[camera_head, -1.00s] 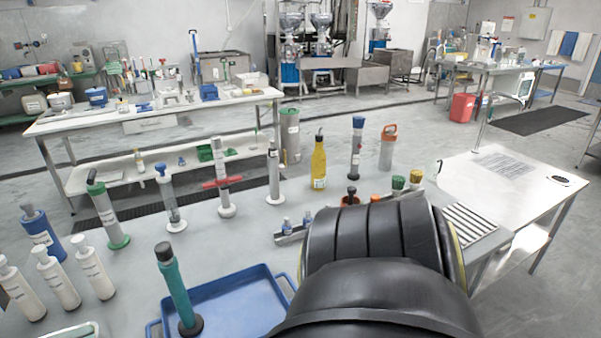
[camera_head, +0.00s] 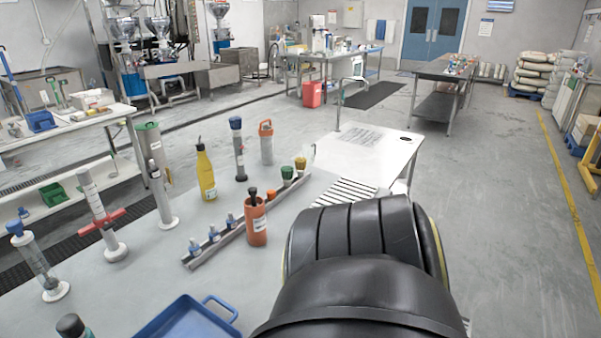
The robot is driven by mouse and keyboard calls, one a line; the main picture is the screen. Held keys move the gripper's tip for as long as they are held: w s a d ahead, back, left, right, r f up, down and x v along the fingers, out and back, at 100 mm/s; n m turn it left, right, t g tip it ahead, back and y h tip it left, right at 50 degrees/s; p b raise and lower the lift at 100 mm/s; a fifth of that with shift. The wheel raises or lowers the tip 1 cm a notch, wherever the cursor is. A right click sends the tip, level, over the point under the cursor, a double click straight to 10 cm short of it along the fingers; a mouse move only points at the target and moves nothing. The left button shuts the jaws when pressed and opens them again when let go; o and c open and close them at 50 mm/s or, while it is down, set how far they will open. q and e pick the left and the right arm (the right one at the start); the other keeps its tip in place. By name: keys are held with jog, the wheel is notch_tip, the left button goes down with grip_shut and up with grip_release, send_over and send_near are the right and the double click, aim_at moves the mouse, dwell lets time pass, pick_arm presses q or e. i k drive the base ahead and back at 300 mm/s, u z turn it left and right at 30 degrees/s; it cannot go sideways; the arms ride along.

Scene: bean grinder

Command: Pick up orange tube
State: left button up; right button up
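An orange tube (camera_head: 256,223) with a white label and a black plunger-like top stands upright on the grey worktable, just left of a large black arm link of mine. It stands beside the right part of a low metal rack (camera_head: 232,235). A grey tube with an orange cap (camera_head: 266,146) stands farther back. The black arm link covers the lower middle and right of the picture and hides part of the table. Neither gripper is in view.
The rack holds small blue-capped bottles (camera_head: 214,234) and green and yellow-capped items. A yellow bottle (camera_head: 206,175) and a dark blue-capped tube (camera_head: 238,152) stand behind it. A blue tray (camera_head: 190,318) lies at the front. A white table (camera_head: 375,150) adjoins at the back right.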

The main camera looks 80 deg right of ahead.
aim_at(255, 217)
jog(key=z, duration=2.1)
